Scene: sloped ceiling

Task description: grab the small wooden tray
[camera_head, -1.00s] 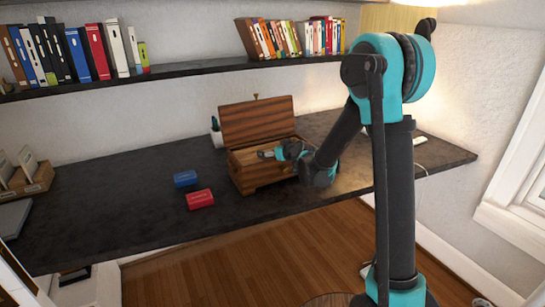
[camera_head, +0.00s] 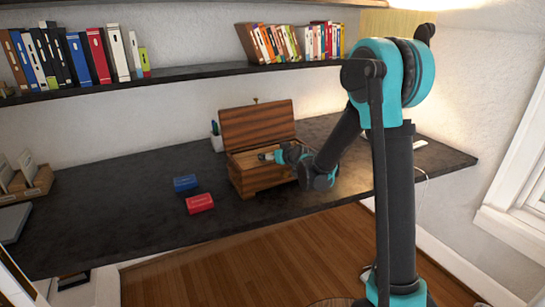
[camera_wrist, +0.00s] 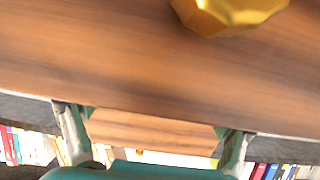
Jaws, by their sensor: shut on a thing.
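A wooden chest (camera_head: 262,178) stands on the dark desk with its lid (camera_head: 257,122) raised. My gripper (camera_head: 268,156) is over the chest's open top, reaching in from the right. In the wrist view, a small wooden piece, which looks like the small wooden tray (camera_wrist: 150,131), lies between the two fingers of my gripper (camera_wrist: 152,140). The gripper is shut on it. In the head view the tray cannot be told apart from the chest and my gripper, so whether it is lifted is unclear. A large wood surface (camera_wrist: 90,50) fills the upper wrist view.
A blue box (camera_head: 185,183) and a red box (camera_head: 200,203) lie left of the chest. A white pen cup (camera_head: 216,142) stands behind it. A shelf (camera_head: 180,74) with books runs above. The desk's left part is mostly clear. A gold faceted knob (camera_wrist: 225,12) shows in the wrist view.

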